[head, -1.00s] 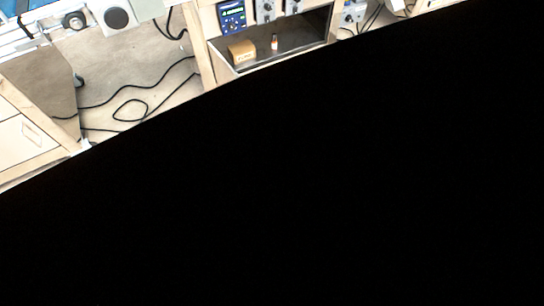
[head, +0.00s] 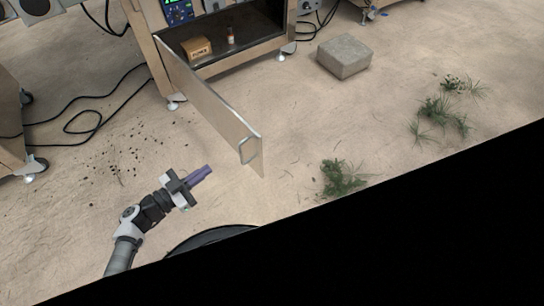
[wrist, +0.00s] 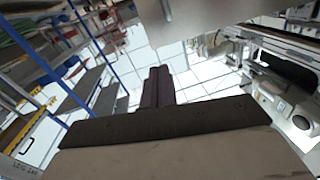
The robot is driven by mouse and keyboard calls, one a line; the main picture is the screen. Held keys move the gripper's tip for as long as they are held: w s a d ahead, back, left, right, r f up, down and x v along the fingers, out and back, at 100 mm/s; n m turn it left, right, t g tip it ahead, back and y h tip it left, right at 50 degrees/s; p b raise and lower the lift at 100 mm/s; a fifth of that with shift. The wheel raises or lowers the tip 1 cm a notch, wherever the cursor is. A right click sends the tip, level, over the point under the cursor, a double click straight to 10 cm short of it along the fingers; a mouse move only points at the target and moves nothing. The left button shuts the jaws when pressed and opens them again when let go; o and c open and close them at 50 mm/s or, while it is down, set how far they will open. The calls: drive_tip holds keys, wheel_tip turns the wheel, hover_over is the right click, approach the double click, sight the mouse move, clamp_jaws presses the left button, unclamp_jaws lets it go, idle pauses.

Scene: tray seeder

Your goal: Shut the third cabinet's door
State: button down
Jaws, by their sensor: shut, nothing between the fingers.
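In the head view a cabinet (head: 225,62) stands at the top with an open front; a small box and a small bottle sit inside it. Its door (head: 212,110) is swung wide open, hinged at the cabinet's left side and reaching out toward me. A metal handle (head: 246,150) is near the door's free end. I cannot tell from the frames whether this is the third cabinet. My gripper (head: 207,170) is shut and empty, left of and apart from the door's free end.
A grey stone block (head: 344,56) lies on the floor right of the cabinet. Green plant tufts (head: 342,178) lie right of the door's end. Black cables (head: 85,112) and dark crumbs are on the floor at left. Open floor lies right of the door.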

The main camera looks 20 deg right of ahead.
drive_tip(key=w+d+n+b, duration=0.1)
drive_tip(key=w+d, duration=0.4)
drive_tip(key=d, duration=0.9)
drive_tip(key=shift+d+f+b, duration=0.3)
drive_tip(key=shift+f+b, duration=0.15)
drive_tip(key=shift+b, duration=0.45)
drive_tip(key=shift+w+d, duration=0.15)
